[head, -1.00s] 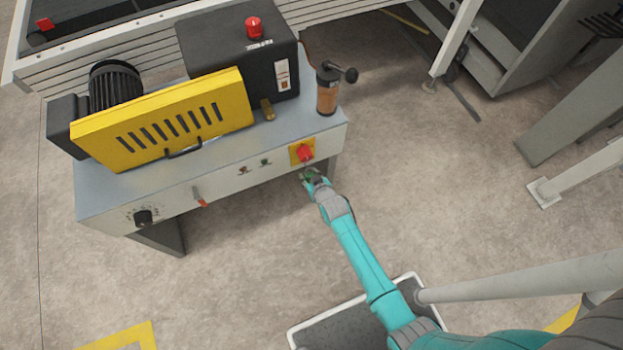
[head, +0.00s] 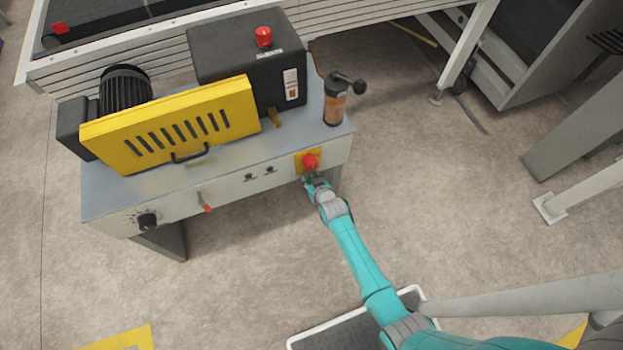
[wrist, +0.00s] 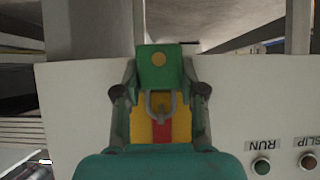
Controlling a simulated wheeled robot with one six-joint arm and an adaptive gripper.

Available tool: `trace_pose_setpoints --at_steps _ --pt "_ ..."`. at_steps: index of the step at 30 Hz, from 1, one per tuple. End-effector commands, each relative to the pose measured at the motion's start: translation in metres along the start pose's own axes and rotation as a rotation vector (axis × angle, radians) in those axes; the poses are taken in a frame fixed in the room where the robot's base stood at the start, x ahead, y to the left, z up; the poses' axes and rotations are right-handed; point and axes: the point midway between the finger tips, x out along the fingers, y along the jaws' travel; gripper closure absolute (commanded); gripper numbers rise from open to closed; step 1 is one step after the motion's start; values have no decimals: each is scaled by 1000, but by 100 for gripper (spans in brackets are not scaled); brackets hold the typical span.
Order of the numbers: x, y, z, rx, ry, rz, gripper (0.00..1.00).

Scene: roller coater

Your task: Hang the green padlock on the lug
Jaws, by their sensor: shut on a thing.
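The green padlock (wrist: 158,65) is between the fingers of my gripper (wrist: 160,92) in the wrist view, its shackle (wrist: 151,104) toward the bottom of the picture. The gripper is shut on the padlock. Behind the shackle are a yellow plate (wrist: 140,124) and a red switch handle (wrist: 158,132). In the head view my gripper (head: 313,181) is just below the red switch (head: 310,161) on its yellow plate (head: 299,164) at the right end of the machine's front panel. I cannot make out the lug, or tell whether the shackle touches anything.
The machine's front panel (head: 227,188) carries two small buttons, an orange-tipped lever (head: 206,205) and a black knob (head: 147,221). A labelled RUN button (wrist: 261,166) shows in the wrist view. A cylinder with a crank (head: 335,104) stands above the switch.

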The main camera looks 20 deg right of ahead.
Motion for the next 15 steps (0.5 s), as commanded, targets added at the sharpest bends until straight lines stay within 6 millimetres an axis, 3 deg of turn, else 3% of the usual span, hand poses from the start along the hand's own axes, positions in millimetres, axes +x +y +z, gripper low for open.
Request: trace_pose_setpoints --at_steps 14,15 --pt "0 0 0 0 1 0 98" --pt "0 0 0 0 1 0 57"
